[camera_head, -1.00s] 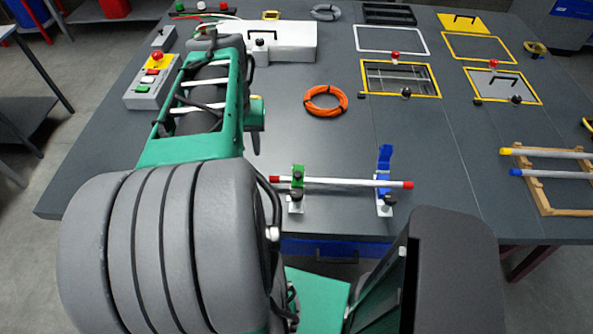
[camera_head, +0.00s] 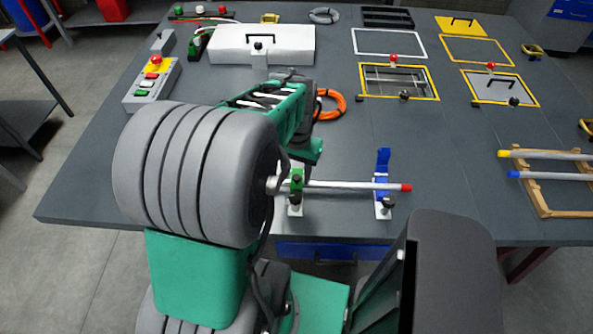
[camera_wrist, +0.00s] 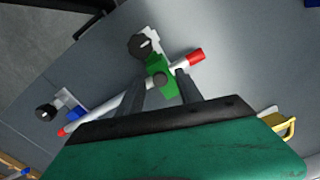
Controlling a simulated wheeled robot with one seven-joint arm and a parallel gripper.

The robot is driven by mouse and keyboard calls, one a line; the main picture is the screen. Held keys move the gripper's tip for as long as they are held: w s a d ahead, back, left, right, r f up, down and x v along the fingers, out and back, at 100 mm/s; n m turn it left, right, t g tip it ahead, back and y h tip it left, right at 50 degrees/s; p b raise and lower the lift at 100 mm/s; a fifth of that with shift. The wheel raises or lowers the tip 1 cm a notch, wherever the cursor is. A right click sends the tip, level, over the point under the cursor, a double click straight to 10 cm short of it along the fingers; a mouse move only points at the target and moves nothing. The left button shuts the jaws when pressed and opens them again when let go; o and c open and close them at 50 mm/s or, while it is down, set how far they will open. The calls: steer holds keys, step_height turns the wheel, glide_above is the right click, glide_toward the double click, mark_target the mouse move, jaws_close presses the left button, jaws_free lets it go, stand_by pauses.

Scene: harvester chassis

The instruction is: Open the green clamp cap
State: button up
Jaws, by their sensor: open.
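The green clamp (camera_head: 296,182) stands near the table's front edge on a pale base with a black knob. Its green cap (camera_wrist: 160,68) appears to lie over a white rod (camera_head: 340,187) with red ends. My gripper (camera_wrist: 161,76) is open and empty in the wrist view, with its dark fingers on either side of the green clamp. The fingertips look near the cap, but I cannot tell whether they touch it. In the head view my arm partly covers the rod's left end, and the fingers are hard to make out.
A blue clamp (camera_head: 383,172) holds the rod's other end; its blue part stands upright. An orange ring (camera_head: 333,103) lies behind my arm. A white box (camera_head: 262,44) and a button box (camera_head: 151,84) stand farther back. A wooden rack (camera_head: 548,201) is at right.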

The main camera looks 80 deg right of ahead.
steer(key=shift+c, duration=0.4)
jaws_close()
stand_by(0.9)
